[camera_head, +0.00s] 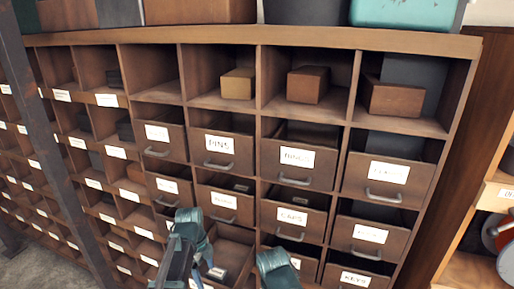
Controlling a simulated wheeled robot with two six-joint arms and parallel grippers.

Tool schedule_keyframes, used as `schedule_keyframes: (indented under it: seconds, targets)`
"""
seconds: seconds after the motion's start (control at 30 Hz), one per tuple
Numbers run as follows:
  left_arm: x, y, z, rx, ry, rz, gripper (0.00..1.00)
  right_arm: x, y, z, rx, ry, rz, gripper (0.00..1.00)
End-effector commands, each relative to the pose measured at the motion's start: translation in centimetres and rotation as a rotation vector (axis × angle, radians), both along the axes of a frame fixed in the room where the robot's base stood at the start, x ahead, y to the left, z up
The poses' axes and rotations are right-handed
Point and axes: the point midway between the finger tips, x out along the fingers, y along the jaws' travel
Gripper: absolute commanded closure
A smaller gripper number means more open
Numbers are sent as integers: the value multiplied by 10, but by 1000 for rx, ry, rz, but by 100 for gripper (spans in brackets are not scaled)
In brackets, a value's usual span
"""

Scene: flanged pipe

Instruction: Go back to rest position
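My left gripper (190,240) shows at the bottom, left of centre, as teal parts with a dark link. Another teal part (278,269), cut off by the bottom edge, shows to its right; I take it for my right gripper. The finger gaps are not clear, so I cannot tell whether either is open or shut. Between them is a pulled-out wooden drawer (238,247) with a small pale item (217,272) inside. I cannot tell whether either gripper touches the drawer. No flanged pipe can be made out.
A wooden cabinet (300,39) of cubbies and labelled drawers fills the view. Wooden blocks (308,84) sit in upper cubbies; boxes and a teal container (405,12) stand on top. A dark post (55,150) rises at left. Another shelf (490,195) is at right.

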Motion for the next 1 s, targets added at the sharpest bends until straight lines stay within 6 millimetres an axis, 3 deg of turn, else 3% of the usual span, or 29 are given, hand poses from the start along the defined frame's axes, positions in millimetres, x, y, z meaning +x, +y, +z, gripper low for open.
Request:
schedule_keyframes:
  seconds: [0.47, 0.8, 1.0]
  targets:
    - [-42, -42, -33, 81, 37, 409, 8, -1, 0, -32, 0, 0, 2, 50]
    - [-107, -88, -76, 190, 20, 1060, 8, -1, 0, -75, -1, 0, 4, 50]
    - [-132, -101, -89, 217, -11, 1346, 8, -1, 0, -90, -1, 0, 5, 50]
